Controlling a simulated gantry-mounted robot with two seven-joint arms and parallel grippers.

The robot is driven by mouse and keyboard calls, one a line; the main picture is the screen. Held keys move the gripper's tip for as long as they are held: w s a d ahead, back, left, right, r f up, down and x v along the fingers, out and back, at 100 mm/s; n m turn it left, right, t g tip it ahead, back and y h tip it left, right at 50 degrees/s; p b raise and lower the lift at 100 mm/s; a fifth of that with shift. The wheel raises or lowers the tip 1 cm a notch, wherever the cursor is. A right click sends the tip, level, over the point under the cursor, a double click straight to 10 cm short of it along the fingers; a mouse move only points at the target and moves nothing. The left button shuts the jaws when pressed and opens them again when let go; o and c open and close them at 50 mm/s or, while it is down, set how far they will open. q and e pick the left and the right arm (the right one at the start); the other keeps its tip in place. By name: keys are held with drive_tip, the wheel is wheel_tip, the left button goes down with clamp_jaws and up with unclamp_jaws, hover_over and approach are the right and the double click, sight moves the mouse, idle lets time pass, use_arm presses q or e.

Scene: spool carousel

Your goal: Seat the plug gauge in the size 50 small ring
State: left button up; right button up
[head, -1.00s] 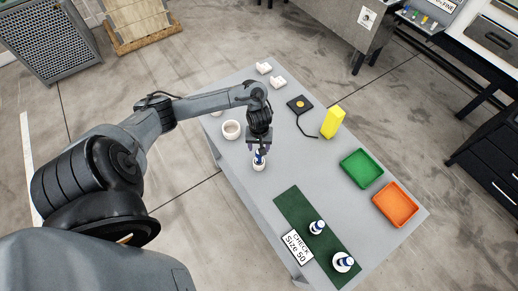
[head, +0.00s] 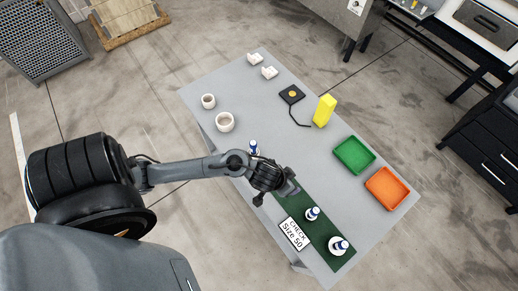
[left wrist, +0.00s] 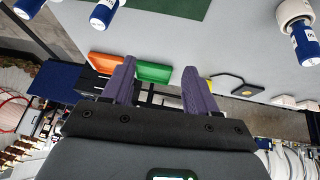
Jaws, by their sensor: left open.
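Two more blue-and-white gauges, a smaller one (head: 312,213) and a wider-based one (head: 339,245), stand upright on the green mat (head: 288,198). Two loose white rings, smaller (head: 208,101) and larger (head: 225,122), lie empty; their sizes are unreadable. My left gripper (head: 293,187) is open and empty above the mat's back end.
A card (head: 295,233) reads "CHECK Size 50". A green tray (head: 354,155) and an orange tray (head: 387,188) lie on the right. A yellow block (head: 324,111), a black pad (head: 291,94) and two white blocks (head: 269,72) stand further back. The table centre is clear.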

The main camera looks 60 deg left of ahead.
use_arm(q)
drive_tip(key=s+r+m+g, duration=0.1)
drive_tip(key=s+r, duration=0.2)
drive_tip(key=s, duration=0.2)
drive_tip(key=s+a+r+m+g, duration=0.1)
drive_tip(key=s+r, duration=0.2)
drive_tip(key=s, duration=0.3)
drive_tip(key=shift+r+m+y, duration=0.25)
drive_tip(key=shift+m+y, duration=0.05)
